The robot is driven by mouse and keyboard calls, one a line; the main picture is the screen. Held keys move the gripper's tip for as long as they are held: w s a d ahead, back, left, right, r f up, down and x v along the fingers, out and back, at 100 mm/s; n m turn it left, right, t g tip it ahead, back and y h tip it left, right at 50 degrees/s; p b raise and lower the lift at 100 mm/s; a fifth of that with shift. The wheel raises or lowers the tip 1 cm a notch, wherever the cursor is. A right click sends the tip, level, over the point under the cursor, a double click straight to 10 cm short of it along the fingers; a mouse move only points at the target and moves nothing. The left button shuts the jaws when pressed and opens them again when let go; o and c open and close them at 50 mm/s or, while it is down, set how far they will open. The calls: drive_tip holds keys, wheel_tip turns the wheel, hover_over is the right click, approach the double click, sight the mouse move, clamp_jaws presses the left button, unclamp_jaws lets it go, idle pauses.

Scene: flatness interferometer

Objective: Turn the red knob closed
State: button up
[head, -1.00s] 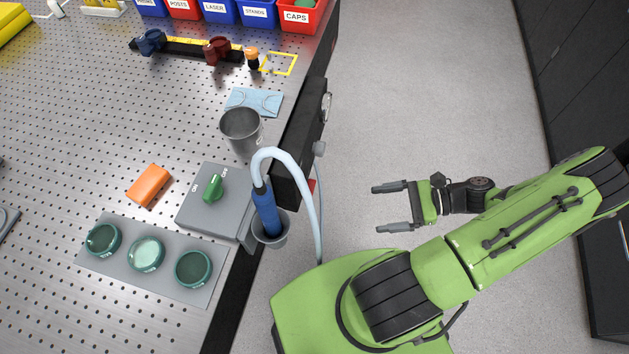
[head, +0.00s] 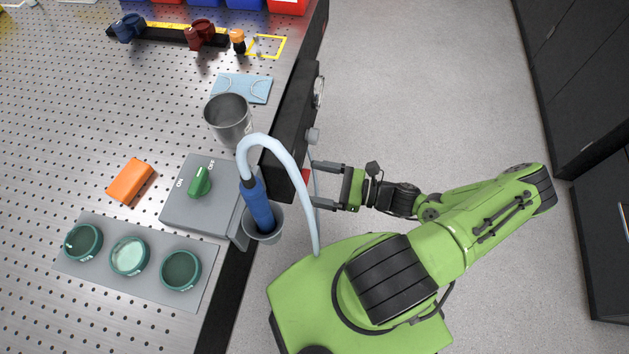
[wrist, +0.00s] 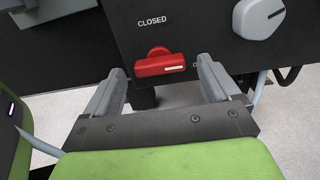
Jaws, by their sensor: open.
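The red knob (wrist: 160,64) sits on a black panel in the wrist view, under the word CLOSED. Its bar lies roughly level, with a white mark at its right end. In the head view only a small red bit of the knob (head: 306,176) shows at the bench's side. My gripper (wrist: 158,85) is open, its two grey fingers on either side of the knob in the picture. I cannot tell whether the fingers touch it. In the head view my gripper (head: 314,184) points left at the panel, beside the blue tool's pale hose.
A grey knob (wrist: 259,17) is on the panel to the right of the red one. The pale hose (head: 285,157) arches over the bench edge from the blue tool (head: 259,206) in its holder. Open floor (head: 430,90) lies right of the bench.

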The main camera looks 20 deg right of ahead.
drive_tip(key=shift+w+a, duration=0.3)
drive_tip(key=shift+a, duration=0.15)
drive_tip(key=c, duration=1.1)
drive_tip(key=shift+o, duration=0.2)
